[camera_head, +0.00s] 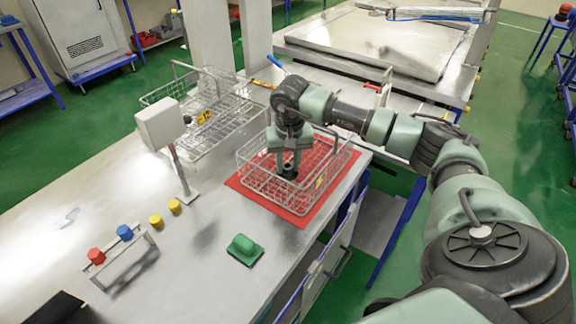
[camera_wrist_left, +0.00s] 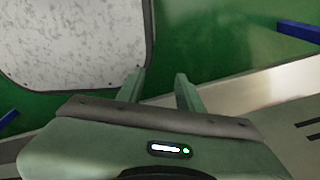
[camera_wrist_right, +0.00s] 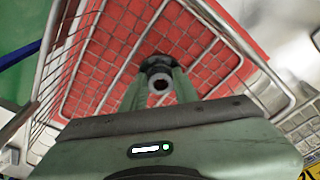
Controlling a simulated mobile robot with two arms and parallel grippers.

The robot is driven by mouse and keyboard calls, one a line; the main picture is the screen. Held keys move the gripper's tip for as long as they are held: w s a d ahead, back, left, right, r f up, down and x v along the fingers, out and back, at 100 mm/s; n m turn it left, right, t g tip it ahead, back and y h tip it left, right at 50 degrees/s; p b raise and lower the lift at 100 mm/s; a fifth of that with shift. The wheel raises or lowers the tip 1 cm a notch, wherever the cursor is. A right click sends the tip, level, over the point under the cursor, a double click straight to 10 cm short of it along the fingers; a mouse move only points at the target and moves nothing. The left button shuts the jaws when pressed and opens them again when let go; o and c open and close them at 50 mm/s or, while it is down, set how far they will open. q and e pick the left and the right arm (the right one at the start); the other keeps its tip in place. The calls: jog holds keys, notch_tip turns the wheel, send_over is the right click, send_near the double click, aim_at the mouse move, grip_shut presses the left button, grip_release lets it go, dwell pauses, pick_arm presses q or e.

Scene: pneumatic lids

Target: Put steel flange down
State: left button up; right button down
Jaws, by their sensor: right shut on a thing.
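My right gripper (camera_head: 288,170) is inside the wire basket on the red mat, pointing down. In the right wrist view, its fingers (camera_wrist_right: 162,88) are shut on a dark round steel flange (camera_wrist_right: 158,64) with a hole in its middle. The flange (camera_head: 288,173) shows as a small dark piece at the fingertips in the head view. I cannot tell whether it touches the basket floor. The wire basket (camera_head: 258,182) stands on the red mat (camera_head: 298,218). My left gripper (camera_wrist_left: 160,88) shows only in the left wrist view, open and empty, away from the basket.
A second wire basket (camera_head: 165,92) with a yellow tag stands behind. A grey box on a post (camera_head: 160,125) stands left of the baskets.

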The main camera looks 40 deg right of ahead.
aim_at(289, 177)
jog(key=shift+f, duration=0.85)
pick_arm(q)
jog(key=shift+s+r, duration=0.15)
jog(key=shift+s, duration=0.5)
pick_arm(e)
jog(key=c, duration=1.1)
grip_release()
pick_arm(q)
jog(key=shift+a, duration=0.1)
pick_arm(e)
jog(key=shift+r, duration=0.1)
jog(key=shift+r, duration=0.25)
pick_arm(q)
jog(key=shift+w+f+b, duration=0.15)
jog(key=shift+f+b, duration=1.3)
jog(key=shift+f, duration=0.05)
pick_arm(e)
jog(key=shift+s+a+r, duration=0.15)
jog(key=shift+s+r, duration=0.1)
jog(key=shift+r, duration=1.65)
jog(key=shift+s+a+r, duration=0.1)
jog(key=shift+s+r, duration=0.15)
jog(key=shift+r, duration=1.6)
jog(key=shift+s+a+r, duration=0.15)
jog(key=shift+s+r, duration=0.1)
jog(key=shift+r, duration=1.65)
